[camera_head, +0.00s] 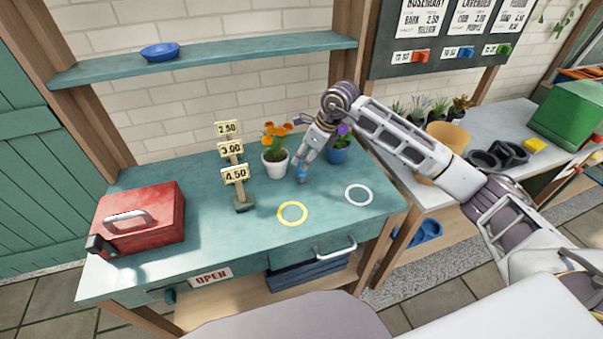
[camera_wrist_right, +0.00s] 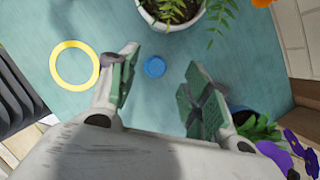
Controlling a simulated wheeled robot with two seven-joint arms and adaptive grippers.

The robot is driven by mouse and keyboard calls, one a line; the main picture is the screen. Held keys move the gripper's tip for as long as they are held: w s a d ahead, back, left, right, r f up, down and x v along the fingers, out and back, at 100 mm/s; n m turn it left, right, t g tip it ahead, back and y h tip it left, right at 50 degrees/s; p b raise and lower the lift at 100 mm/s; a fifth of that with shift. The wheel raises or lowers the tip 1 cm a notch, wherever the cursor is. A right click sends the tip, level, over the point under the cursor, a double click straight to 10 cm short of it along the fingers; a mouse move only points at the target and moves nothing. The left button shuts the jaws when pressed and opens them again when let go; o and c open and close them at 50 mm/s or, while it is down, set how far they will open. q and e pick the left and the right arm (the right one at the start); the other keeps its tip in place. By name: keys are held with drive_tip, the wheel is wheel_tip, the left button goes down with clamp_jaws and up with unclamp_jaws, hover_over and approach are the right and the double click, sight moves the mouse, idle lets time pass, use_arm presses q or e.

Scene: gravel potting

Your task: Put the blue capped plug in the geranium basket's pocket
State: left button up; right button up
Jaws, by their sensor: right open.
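A small round blue cap (camera_wrist_right: 154,66), which looks like the blue capped plug seen from above, is on the teal bench. My right gripper (camera_wrist_right: 163,63) is open above it, with a finger on each side and gaps between. In the head view my right gripper (camera_head: 302,172) points down at the bench, and a bit of blue shows at its tips. A white pot with orange flowers (camera_head: 275,166) stands just left of it, and a blue pot with purple flowers (camera_head: 338,155) behind it to the right. I cannot make out a basket with a pocket. My left gripper is not in view.
A red toolbox (camera_head: 150,217) stands on the bench's left. Price signs (camera_head: 236,175) stand mid-bench. A yellow ring (camera_head: 292,219) and a white ring (camera_head: 359,204) lie flat near the front. The bench front is otherwise mostly clear. A teal shelf (camera_head: 215,58) hangs above.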

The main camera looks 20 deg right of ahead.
sight(301, 164)
idle(0.3)
drive_tip(key=shift+s+p+x, duration=0.15)
drive_tip(key=shift+x, duration=0.85)
drive_tip(key=shift+s+p+x, duration=0.15)
drive_tip(key=shift+x, duration=0.85)
drive_tip(key=shift+w+a+f, duration=0.15)
drive_tip(key=shift+w+f, duration=0.05)
drive_tip(key=shift+f, duration=0.45)
drive_tip(key=c, duration=0.8)
drive_tip(key=shift+r, duration=0.2)
drive_tip(key=shift+c, duration=0.2)
drive_tip(key=shift+r, duration=4.85)
